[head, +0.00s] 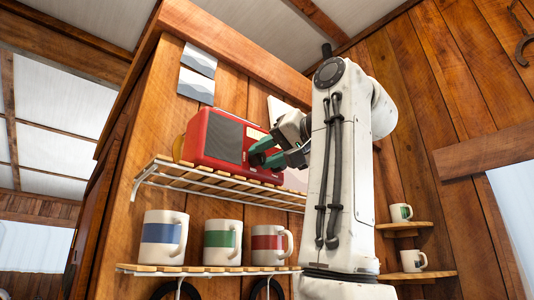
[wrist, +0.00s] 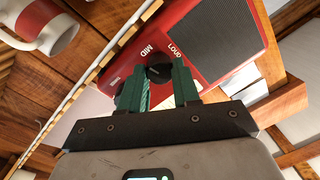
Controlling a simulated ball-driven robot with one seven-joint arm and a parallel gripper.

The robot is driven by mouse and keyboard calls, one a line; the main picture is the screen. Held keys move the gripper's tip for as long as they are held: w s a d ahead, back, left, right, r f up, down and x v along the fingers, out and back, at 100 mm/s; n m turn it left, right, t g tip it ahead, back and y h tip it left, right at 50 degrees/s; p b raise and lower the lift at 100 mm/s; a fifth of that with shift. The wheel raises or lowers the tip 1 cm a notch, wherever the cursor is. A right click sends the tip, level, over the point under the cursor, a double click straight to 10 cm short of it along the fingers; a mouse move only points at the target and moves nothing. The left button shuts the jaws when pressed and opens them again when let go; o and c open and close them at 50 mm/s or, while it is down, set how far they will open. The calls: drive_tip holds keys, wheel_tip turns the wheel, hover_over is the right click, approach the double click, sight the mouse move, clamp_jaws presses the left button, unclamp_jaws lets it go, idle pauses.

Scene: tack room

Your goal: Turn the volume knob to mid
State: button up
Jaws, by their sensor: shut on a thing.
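The red radio (head: 215,138) with a dark speaker grille stands on the upper slatted shelf in the head view. Its red front also shows in the wrist view (wrist: 188,42). The black volume knob (wrist: 160,72) sits on that front, with printed labels MID and LOUD beside it and a third, partly hidden label at left. My gripper (wrist: 160,78) has its green fingers on either side of the knob and is shut on it. In the head view my gripper (head: 260,152) reaches the radio's right end, and its fingers hide the knob. I cannot make out where the knob points.
The upper shelf (head: 160,172) runs close beneath my gripper. Mugs with blue (head: 161,238), green (head: 222,243) and red (head: 269,246) bands stand on the shelf below. Two small corner shelves at right hold mugs (head: 401,212). Cards (head: 199,60) hang on the wall above the radio.

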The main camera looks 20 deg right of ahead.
drive_tip(key=shift+f+m, duration=0.25)
drive_tip(key=shift+m, duration=0.85)
drive_tip(key=o, duration=1.1)
drive_tip(key=shift+r, duration=0.1)
drive_tip(key=shift+c, duration=0.2)
drive_tip(key=b+v, duration=0.4)
drive_tip(key=v, duration=0.6)
drive_tip(key=shift+s+d, duration=0.2)
drive_tip(key=shift+s, duration=0.1)
